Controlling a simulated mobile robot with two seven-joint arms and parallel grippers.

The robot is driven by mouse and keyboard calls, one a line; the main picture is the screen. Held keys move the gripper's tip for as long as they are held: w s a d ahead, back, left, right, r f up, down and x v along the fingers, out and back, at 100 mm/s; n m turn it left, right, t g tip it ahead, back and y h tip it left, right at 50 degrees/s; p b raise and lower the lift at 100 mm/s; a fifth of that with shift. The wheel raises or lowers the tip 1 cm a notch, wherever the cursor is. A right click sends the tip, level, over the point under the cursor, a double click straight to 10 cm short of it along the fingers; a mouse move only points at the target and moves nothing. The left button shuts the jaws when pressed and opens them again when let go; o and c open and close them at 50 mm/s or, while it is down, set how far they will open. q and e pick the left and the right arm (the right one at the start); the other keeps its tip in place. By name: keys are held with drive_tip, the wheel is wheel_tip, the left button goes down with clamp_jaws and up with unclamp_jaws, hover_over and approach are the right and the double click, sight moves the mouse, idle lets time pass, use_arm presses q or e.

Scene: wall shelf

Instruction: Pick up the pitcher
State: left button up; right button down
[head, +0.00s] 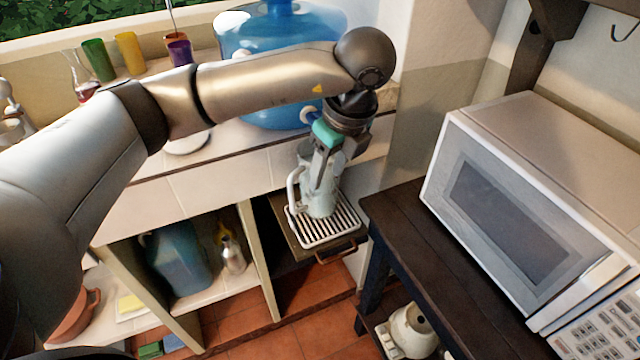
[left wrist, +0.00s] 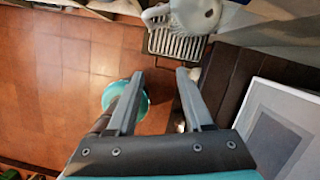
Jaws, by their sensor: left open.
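The pale pitcher (head: 322,205) stands on a white slatted rack (head: 345,232) on a pulled-out shelf below the counter. Its handle is on its left side. In the left wrist view part of the pitcher (left wrist: 195,12) shows at the top edge, beyond the fingertips and not between them. My left gripper (head: 325,178) points down and overlaps the pitcher's upper part in the head view. Its two fingers are apart and empty in the left wrist view (left wrist: 159,72). Whether they touch the pitcher cannot be told. My right gripper is not seen.
A white microwave (head: 530,200) sits on a dark table (head: 420,250) to the right. A large blue water jug (head: 275,35) and coloured cups (head: 130,53) stand on the counter. A blue jug (head: 178,262) sits in the compartment left of the rack. Tiled floor (left wrist: 70,70) is open below.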

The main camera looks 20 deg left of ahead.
sight(293, 191)
use_arm(q)
drive_tip(key=shift+n+y, duration=0.6)
drive_tip(key=shift+y, duration=0.2)
drive_tip(key=a+f+b, duration=0.2)
drive_tip(key=a+f, duration=0.1)
drive_tip(key=f, duration=0.1)
drive_tip(key=w+a+f+b, duration=0.1)
drive_tip(key=a+f+b, duration=0.1)
drive_tip(key=a+f, duration=0.1)
drive_tip(key=w+a+f+b, duration=0.1)
drive_tip(key=a+f+b, duration=0.1)
drive_tip(key=f, duration=0.3)
drive_tip(key=shift+a+f, duration=0.1)
drive_tip(key=shift+a, duration=0.4)
drive_tip(key=shift+c, duration=0.3)
clamp_jaws()
drive_tip(key=shift+w, duration=0.15)
